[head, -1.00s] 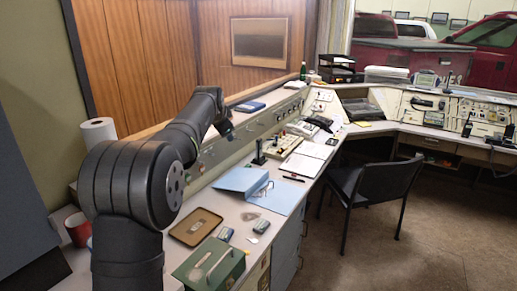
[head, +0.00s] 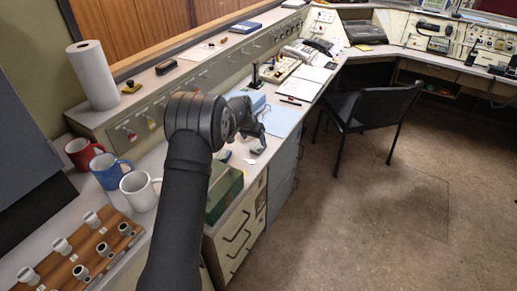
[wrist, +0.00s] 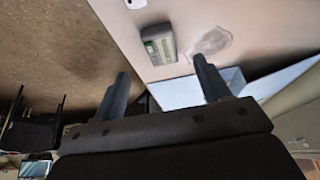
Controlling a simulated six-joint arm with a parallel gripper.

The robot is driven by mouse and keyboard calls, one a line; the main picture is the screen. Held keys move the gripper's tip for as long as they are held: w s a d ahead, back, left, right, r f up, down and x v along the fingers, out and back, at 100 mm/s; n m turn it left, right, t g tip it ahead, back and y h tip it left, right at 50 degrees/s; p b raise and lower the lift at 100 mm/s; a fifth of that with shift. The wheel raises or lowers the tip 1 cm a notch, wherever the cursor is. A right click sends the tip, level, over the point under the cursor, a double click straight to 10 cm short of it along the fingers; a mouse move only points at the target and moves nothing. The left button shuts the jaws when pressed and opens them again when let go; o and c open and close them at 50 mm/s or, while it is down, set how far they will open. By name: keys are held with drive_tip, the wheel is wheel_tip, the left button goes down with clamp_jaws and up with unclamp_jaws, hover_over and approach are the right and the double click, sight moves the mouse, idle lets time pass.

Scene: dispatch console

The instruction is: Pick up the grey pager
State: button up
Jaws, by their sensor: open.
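A small grey pager with a greenish screen (wrist: 158,44) lies on the pale desk top in the wrist view, just beyond and between my fingertips. My gripper (wrist: 161,65) is open and empty, its two dark fingers spread apart. In the head view my gripper (head: 259,135) hangs low over the desk near the front edge. A small dark device, likely this pager (head: 257,150), shows just below it, partly hidden. A second small device (head: 222,155) lies to its left, beside the green box.
A green box (head: 224,190) stands at the desk's front left. Three mugs, a red one (head: 82,152), a blue one (head: 110,172) and a white one (head: 139,190), stand left.

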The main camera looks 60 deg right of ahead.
sight(258, 146)
drive_tip(key=shift+d+x, duration=0.25)
drive_tip(key=shift+x, duration=1.7)
drive_tip(key=shift+d+x, duration=0.2)
drive_tip(key=shift+x, duration=1.7)
drive_tip(key=shift+r, duration=0.15)
